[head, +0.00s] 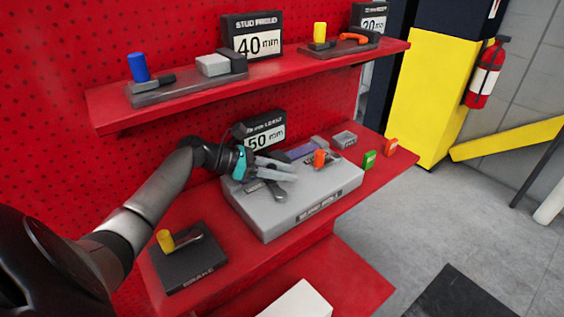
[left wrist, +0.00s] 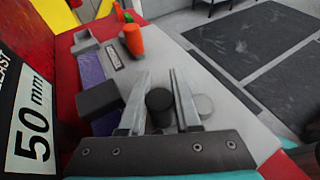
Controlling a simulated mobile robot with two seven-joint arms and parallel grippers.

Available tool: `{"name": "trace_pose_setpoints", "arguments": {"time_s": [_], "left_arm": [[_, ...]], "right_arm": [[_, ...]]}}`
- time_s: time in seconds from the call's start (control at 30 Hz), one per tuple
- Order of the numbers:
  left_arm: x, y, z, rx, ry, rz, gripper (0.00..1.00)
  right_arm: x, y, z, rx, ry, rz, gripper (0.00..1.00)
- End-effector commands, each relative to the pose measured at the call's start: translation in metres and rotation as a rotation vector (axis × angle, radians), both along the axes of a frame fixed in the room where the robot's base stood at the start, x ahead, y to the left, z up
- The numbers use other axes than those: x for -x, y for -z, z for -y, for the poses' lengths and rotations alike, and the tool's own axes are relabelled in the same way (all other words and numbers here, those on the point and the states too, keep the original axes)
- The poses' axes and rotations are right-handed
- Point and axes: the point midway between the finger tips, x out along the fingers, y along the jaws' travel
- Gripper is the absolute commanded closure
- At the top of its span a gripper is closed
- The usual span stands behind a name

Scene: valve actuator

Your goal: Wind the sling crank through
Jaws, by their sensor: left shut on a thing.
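A grey box (head: 310,199) with a label on its front face stands on the lower red shelf. A dark crank arm (head: 274,190) shows on its top beneath my left gripper (head: 293,170). My left gripper reaches in from the left, low over the box. In the left wrist view, its two fingers (left wrist: 160,80) stand on either side of a black round knob (left wrist: 160,104), shut on it. A grey round piece (left wrist: 203,105) lies just right of the right finger. The fingers partly hide the crank in the head view. My right gripper is not in view.
An orange handle (head: 319,158) stands up from the box. A dark base (head: 188,262) with a yellow knob (head: 165,240) is at the front left. Green (head: 369,160) and red (head: 390,146) pieces stand on the right. An upper shelf (head: 190,93) overhangs behind.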

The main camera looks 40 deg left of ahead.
Motion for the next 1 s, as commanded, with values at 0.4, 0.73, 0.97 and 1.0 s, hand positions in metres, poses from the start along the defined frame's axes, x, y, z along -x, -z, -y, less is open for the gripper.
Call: {"name": "trace_pose_setpoints", "arguments": {"time_s": [0.4,0.73,0.97,1.0], "left_arm": [[-0.005,0.001,0.008,0.002,0.167,0.002,1.00],[-0.007,0.002,0.017,0.002,0.354,0.001,1.00],[-0.007,0.001,0.022,0.002,0.439,0.001,1.00],[-0.006,0.001,0.022,0.001,0.450,0.001,1.00]], "right_arm": [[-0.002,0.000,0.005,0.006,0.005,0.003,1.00],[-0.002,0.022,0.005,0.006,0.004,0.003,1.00],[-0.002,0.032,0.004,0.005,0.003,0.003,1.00],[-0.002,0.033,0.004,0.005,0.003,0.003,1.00]]}}
